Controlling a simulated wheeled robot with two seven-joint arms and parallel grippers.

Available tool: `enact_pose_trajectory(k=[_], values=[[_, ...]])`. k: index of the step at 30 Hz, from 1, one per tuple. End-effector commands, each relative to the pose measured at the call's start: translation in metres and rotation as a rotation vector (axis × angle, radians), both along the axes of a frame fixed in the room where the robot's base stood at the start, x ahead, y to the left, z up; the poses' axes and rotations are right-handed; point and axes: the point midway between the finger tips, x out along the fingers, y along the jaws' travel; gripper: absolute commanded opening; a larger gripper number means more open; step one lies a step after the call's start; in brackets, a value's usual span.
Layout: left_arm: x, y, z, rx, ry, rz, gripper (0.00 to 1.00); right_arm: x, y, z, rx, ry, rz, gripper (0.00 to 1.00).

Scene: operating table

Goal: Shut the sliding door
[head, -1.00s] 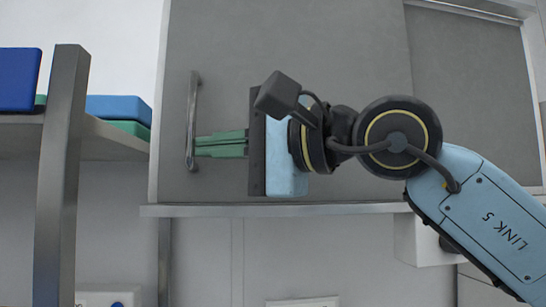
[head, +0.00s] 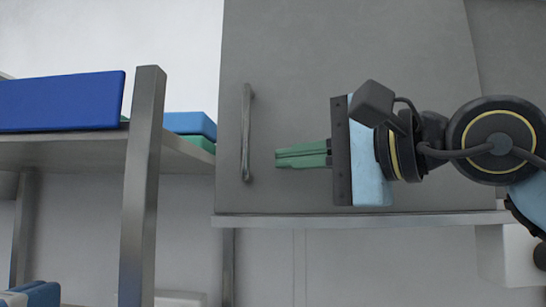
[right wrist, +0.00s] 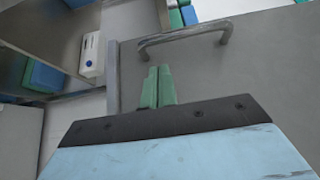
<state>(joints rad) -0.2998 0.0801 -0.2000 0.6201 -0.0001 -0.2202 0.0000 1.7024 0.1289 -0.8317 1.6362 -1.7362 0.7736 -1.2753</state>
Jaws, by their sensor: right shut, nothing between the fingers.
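The sliding door (head: 300,60) is a grey panel with a vertical metal bar handle (head: 247,132) near its left edge. Its left edge lies close to the left end of the rail (head: 370,220) below it. My right gripper (head: 277,158) has its green fingers shut and empty, pointing left in front of the door. The fingertips are a short gap to the right of the handle in the head view. In the right wrist view, the fingers (right wrist: 156,70) point towards the handle (right wrist: 186,37), apart from it. My left gripper is not in view.
A metal shelf rack (head: 143,190) stands left of the door, with a dark blue box (head: 62,101) and a lighter blue box (head: 190,124) on it. A white device (right wrist: 91,54) shows beyond the door edge in the right wrist view. Bare wall lies below the rail.

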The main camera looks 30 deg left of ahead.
Motion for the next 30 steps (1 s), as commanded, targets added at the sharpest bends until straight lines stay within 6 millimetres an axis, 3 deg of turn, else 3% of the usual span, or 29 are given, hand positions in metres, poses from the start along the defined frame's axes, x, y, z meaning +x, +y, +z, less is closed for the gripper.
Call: enact_pose_trajectory(k=[6,12,18,26,30], values=[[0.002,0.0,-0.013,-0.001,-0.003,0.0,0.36,-0.006,-0.053,-0.002,0.003,-0.003,-0.004,0.0],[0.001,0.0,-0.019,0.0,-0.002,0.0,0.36,-0.013,-0.088,-0.001,0.002,0.0,-0.003,0.0],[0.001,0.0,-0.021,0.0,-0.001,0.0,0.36,-0.017,-0.104,0.0,0.001,0.0,-0.001,0.0],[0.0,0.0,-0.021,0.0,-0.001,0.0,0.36,-0.018,-0.105,0.0,0.006,0.007,0.005,0.0],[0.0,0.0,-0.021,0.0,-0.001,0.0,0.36,-0.019,-0.103,-0.01,0.091,0.119,0.081,0.0]])
